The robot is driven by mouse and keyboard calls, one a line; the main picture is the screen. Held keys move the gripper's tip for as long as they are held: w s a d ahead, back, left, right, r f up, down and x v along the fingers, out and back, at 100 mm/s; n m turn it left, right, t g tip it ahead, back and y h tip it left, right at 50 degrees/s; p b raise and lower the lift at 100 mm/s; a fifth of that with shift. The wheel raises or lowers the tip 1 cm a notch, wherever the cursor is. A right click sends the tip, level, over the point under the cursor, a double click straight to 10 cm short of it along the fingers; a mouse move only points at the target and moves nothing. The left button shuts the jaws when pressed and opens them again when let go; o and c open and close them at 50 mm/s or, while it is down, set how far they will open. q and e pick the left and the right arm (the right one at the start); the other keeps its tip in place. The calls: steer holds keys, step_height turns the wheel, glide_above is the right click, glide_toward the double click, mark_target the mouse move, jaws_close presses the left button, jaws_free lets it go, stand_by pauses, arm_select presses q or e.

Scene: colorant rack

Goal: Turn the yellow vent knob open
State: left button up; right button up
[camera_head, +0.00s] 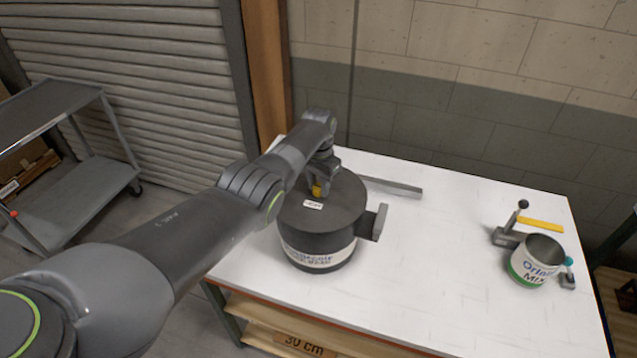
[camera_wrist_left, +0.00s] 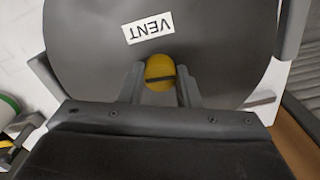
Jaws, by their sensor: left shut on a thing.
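The yellow vent knob (camera_wrist_left: 160,72) sits on the flat top of a dark grey drum (camera_head: 345,215), beside a white label reading VENT (camera_wrist_left: 148,27). In the head view only a bit of the yellow knob (camera_head: 318,190) shows below my left gripper (camera_head: 320,188). My left gripper comes down from above and is shut on the knob, with one finger on each side of it in the left wrist view (camera_wrist_left: 161,85). A dark slot runs across the knob's face. My right gripper is not in view.
The drum stands on a white table (camera_head: 430,270), with a grey bracket (camera_head: 379,222) at its side and a grey bar (camera_head: 395,186) behind. A can labelled MIX (camera_head: 530,268) stands in a clamp at right, near a yellow strip (camera_head: 540,224). The table's middle is clear.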

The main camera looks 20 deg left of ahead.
mark_target(319, 187)
arm_select(q)
steer(key=shift+w+r+n, duration=0.1)
steer(key=shift+n, duration=0.5)
steer(key=o, duration=1)
steer(key=shift+r, duration=0.6)
step_height(319, 187, up, 16)
steer(key=b, duration=0.2)
steer(key=shift+r+b, duration=0.15)
steer(key=shift+b, duration=0.15)
